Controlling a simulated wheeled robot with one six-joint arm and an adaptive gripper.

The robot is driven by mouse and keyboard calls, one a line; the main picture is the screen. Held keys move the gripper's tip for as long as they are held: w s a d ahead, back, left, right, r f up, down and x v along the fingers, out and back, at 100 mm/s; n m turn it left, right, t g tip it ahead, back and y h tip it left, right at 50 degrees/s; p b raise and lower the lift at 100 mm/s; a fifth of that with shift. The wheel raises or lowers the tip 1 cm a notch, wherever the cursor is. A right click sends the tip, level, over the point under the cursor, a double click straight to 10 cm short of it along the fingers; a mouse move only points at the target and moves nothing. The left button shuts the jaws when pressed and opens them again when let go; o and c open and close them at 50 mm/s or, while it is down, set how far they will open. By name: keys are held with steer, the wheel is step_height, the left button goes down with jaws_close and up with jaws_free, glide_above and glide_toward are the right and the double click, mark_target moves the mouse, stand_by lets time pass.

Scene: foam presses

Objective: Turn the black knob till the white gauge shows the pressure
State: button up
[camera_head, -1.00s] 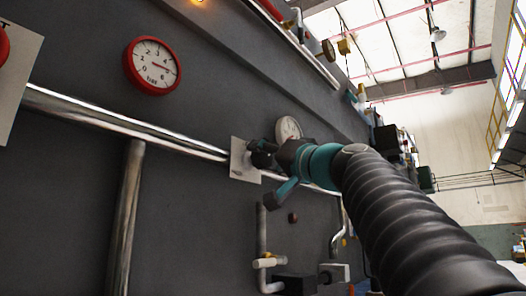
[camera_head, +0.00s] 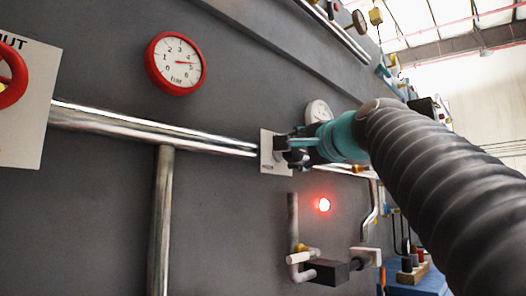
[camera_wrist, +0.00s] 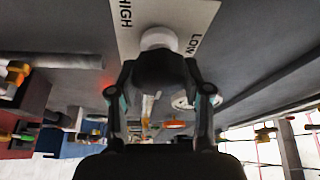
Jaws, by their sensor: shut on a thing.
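The black knob (camera_wrist: 160,72) sits on a white plate (camera_wrist: 125,38) marked HIGH and LOW in the wrist view. My gripper (camera_wrist: 160,66) is shut on it, one finger on each side. In the head view my gripper (camera_head: 293,150) is at the same plate (camera_head: 268,165), and the knob is mostly covered by it. The white gauge (camera_head: 317,110) is on the wall just behind my wrist. My arm covers part of it, and its needle is too small to read.
A red-rimmed gauge (camera_head: 157,71) hangs upper left, its needle between 4 and 5. A red wheel (camera_head: 12,80) is on a plate at the left edge. A steel pipe (camera_head: 150,131) runs along the wall. A red lamp (camera_head: 324,204) glows below my gripper.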

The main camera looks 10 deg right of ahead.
steer(key=shift+m+g, duration=0.3)
steer(key=shift+m, duration=0.3)
steer(key=shift+h, duration=0.3)
steer(key=o, duration=1.2)
steer(key=shift+c, duration=0.2)
steer(key=v, duration=0.7)
steer(key=shift+s, duration=0.25)
steer(key=shift+f, duration=0.1)
